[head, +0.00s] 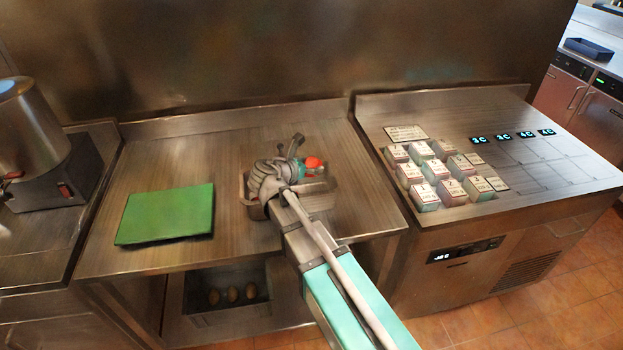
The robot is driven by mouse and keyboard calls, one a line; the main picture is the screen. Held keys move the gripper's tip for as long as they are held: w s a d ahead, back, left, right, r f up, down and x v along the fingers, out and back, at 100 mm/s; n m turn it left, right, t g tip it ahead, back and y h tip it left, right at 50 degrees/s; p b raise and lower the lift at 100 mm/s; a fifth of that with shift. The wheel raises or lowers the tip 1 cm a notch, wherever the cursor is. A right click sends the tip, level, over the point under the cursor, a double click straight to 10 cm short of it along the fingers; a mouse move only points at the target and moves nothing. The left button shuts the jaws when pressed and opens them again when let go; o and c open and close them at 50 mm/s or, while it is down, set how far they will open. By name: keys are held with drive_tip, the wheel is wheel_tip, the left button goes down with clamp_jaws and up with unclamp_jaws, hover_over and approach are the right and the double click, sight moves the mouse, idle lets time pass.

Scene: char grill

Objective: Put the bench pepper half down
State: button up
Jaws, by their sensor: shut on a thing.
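The red pepper half (312,162) shows just right of my gripper (297,155), over the metal pan (326,197) on the steel bench (150,168). My gripper is shut on the pepper half. My wrist and arm cover part of the pan and hide how the fingers sit on the pepper. I cannot tell whether the pepper touches the pan or hangs above it.
A green board (165,214) lies on the bench to the left, with bare steel around it. Several small labelled boxes (425,195) stand on the counter at right. A drawer with several brown eggs (232,294) is below the bench.

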drive_tip(key=w+f+b, duration=0.6)
drive_tip(key=w+f, duration=0.1)
drive_tip(key=w, duration=0.1)
drive_tip(key=shift+d, duration=0.45)
drive_tip(key=shift+w+r, duration=0.1)
drive_tip(key=shift+w+f+b, duration=0.2)
drive_tip(key=shift+f+b, duration=0.85)
drive_tip(key=shift+w+f+b, duration=0.2)
drive_tip(key=shift+f+b, duration=0.8)
drive_tip(key=shift+b, duration=0.05)
drive_tip(key=shift+f+b, duration=0.6)
drive_tip(key=o, duration=0.8)
drive_tip(key=shift+o, duration=0.2)
drive_tip(key=shift+r, duration=0.2)
